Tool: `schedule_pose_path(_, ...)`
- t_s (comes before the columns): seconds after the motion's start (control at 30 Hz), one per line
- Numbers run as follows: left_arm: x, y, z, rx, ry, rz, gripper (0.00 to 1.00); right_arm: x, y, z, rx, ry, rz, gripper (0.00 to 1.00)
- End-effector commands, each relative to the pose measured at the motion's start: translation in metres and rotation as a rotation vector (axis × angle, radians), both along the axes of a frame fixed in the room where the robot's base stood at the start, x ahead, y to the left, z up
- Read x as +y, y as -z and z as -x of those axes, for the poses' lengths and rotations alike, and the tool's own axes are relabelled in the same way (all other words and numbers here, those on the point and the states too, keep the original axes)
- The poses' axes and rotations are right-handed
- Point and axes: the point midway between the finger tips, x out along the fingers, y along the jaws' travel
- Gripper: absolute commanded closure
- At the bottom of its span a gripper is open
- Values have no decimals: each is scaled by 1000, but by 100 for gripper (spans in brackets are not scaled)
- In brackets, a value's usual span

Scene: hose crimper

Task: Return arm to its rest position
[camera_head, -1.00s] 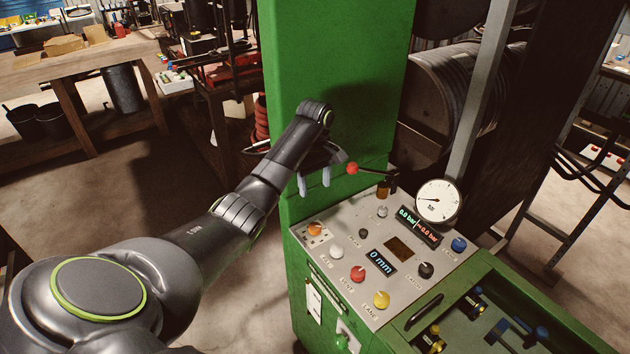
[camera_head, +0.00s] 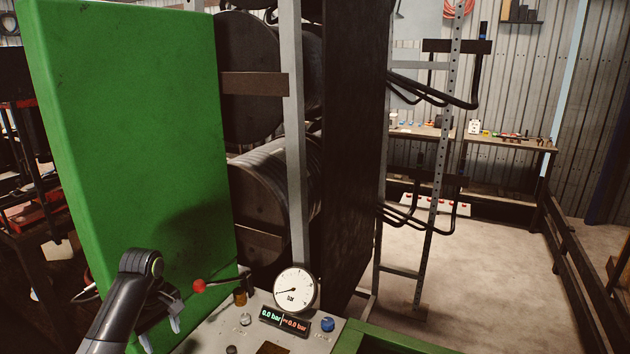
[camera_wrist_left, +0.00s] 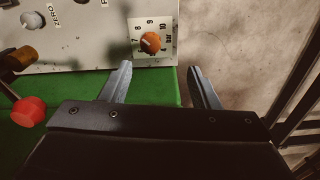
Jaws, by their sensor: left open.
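My left arm (camera_head: 120,310) comes up from the lower left in the head view. My left gripper (camera_head: 161,338) is open and empty, beside the green machine (camera_head: 140,130) and left of a lever with a red ball knob (camera_head: 199,286). In the left wrist view, the open fingers of the left gripper (camera_wrist_left: 164,85) point toward the panel edge near an orange knob (camera_wrist_left: 150,42). The fingers appear apart from the knob. The red ball knob (camera_wrist_left: 29,111) is at the left there. My right gripper is not in view.
The control panel carries a round pressure gauge (camera_head: 296,289), a pressure display (camera_head: 284,321) and a blue knob (camera_head: 328,324). Large hose reels (camera_head: 275,190) and a dark post (camera_head: 352,150) stand behind. Open floor (camera_head: 480,270) lies at the right, near a rack.

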Motion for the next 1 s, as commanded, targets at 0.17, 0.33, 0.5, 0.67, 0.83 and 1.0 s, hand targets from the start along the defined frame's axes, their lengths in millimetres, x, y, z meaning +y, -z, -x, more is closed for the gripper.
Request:
schedule_pose_path(0.17, -16, 64, 56, -22, 214, -38, 44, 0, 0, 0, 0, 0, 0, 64)
schedule_pose_path(0.33, -31, 104, 114, -56, 406, -68, 44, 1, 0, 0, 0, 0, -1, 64)
schedule_pose_path(0.5, -46, 127, 177, -94, 578, -96, 44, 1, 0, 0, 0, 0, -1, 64)
schedule_pose_path(0.67, -58, 132, 238, -130, 718, -133, 44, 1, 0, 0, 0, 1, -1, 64)
schedule_pose_path(0.83, -65, 122, 291, -158, 833, -181, 44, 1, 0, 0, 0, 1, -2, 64)
schedule_pose_path(1.0, -68, 108, 326, -174, 901, -222, 44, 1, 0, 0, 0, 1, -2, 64)
